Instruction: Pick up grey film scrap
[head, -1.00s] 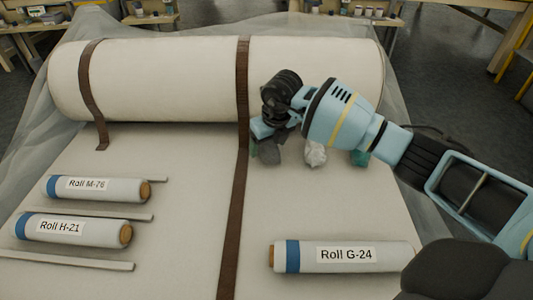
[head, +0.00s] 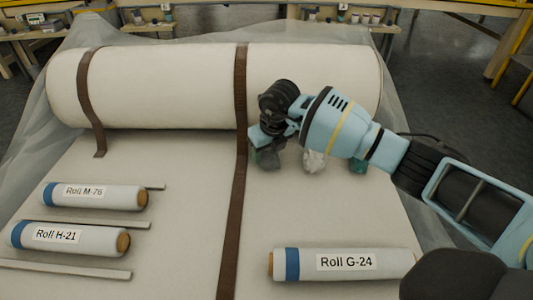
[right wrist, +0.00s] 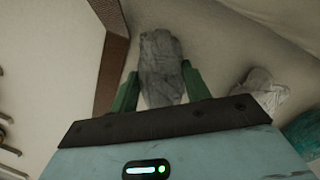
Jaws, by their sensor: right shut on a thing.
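The grey film scrap (head: 267,159) is a crumpled dark grey piece just right of the right-hand brown strap, in front of the big roll. It also shows in the right wrist view (right wrist: 160,60), between two green fingers. My right gripper (right wrist: 160,88) is shut on it, with a finger on each side and the scrap sticking out past the tips. In the head view the right gripper (head: 262,140) hides part of the scrap. I cannot tell whether the scrap is clear of the sheet. My left gripper is not in view.
A whitish crumpled scrap (head: 314,161) and a teal one (head: 358,165) lie to the right. The big wadding roll (head: 170,88) stands behind. Roll M-76 (head: 120,197), Roll H-21 (head: 90,238) and Roll G-24 (head: 300,263) lie in front. The sheet's middle is clear.

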